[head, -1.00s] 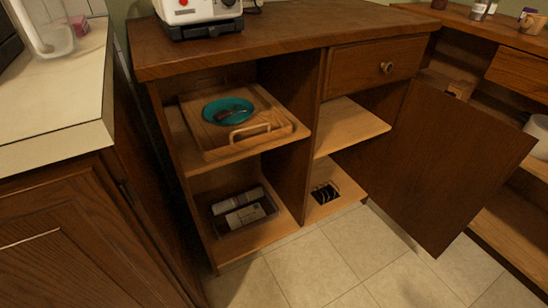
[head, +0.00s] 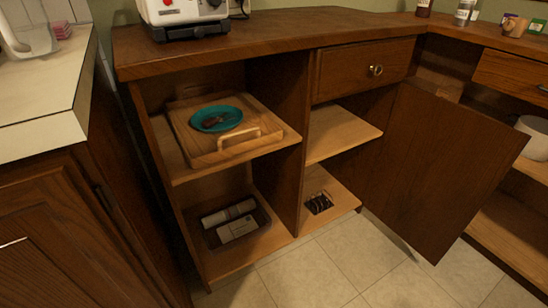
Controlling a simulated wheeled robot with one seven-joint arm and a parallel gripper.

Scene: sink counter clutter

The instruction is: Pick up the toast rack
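A small dark wire object that looks like the toast rack (head: 318,203) sits on the bottom shelf (head: 330,184) of the right-hand compartment, close to the shelf's front edge. It shows several dark bars side by side; its finer shape is too small to tell. Nothing stands in front of it in the head view. My gripper is not in view.
A wooden tray (head: 185,137) with a teal plate (head: 216,118) lies on the upper left shelf. A dark bin (head: 259,216) with packages sits below. An open cabinet door (head: 437,160) stands right of the rack. The tiled floor (head: 330,255) in front is clear.

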